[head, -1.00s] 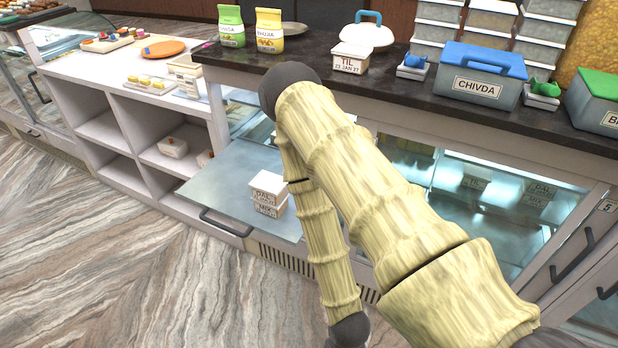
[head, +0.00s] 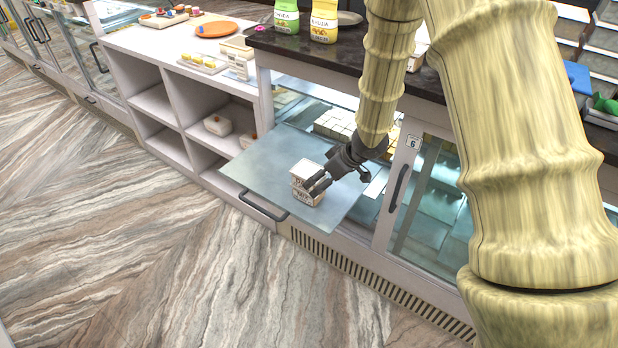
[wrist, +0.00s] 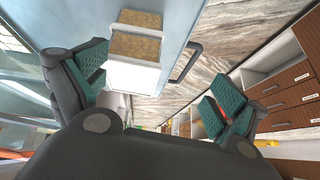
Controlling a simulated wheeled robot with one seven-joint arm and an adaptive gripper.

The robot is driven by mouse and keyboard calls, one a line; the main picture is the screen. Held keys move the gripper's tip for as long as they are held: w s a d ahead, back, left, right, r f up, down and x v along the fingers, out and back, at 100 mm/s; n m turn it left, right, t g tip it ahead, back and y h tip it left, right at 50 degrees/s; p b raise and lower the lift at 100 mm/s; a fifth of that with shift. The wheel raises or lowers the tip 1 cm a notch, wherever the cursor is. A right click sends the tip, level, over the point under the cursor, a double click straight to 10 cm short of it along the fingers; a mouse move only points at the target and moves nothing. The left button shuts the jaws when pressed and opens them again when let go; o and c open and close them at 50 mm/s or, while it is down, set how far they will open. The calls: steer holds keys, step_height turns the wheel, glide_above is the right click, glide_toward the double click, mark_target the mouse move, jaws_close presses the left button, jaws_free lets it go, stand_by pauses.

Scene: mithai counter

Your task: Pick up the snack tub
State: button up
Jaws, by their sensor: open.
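Two small white labelled tubs stand stacked on the lowered metal door: the upper tub (head: 304,170) and the lower tub (head: 308,198). Their labels are too small or covered to read now. My gripper (head: 335,180) is just right of the stack, its dark fingers overlapping the tubs' right side in the head view; I cannot tell whether they touch. In the wrist view my gripper (wrist: 155,82) has its teal pads wide apart and nothing held. Golden contents and a white side of a tub (wrist: 132,74) show ahead, between and beyond the pads.
The lowered door (head: 262,160) juts from the counter front, with a bar handle (head: 262,206) on its outer edge. Dark countertop overhangs behind, holding a green pouch (head: 287,16) and a yellow pouch (head: 324,20). White shelving (head: 178,100) stands left; the floor in front is clear.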

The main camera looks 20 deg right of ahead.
mark_target(310, 171)
steer(key=w+d+r+n, duration=0.1)
steer(key=w+d+r, duration=0.15)
steer(key=r, duration=0.25)
steer(key=shift+w+r+x, duration=0.1)
steer(key=shift+w+x, duration=0.05)
steer(key=shift+x, duration=0.85)
steer(key=shift+w+r+x, duration=0.1)
steer(key=shift+x, duration=0.95)
steer(key=shift+w+r+x, duration=0.1)
steer(key=shift+w+x, duration=0.05)
steer(key=shift+x, duration=0.85)
steer(key=shift+p+x, duration=1.05)
steer(key=shift+x, duration=1.65)
steer(key=shift+w+a+r, duration=0.1)
steer(key=c, duration=1.2)
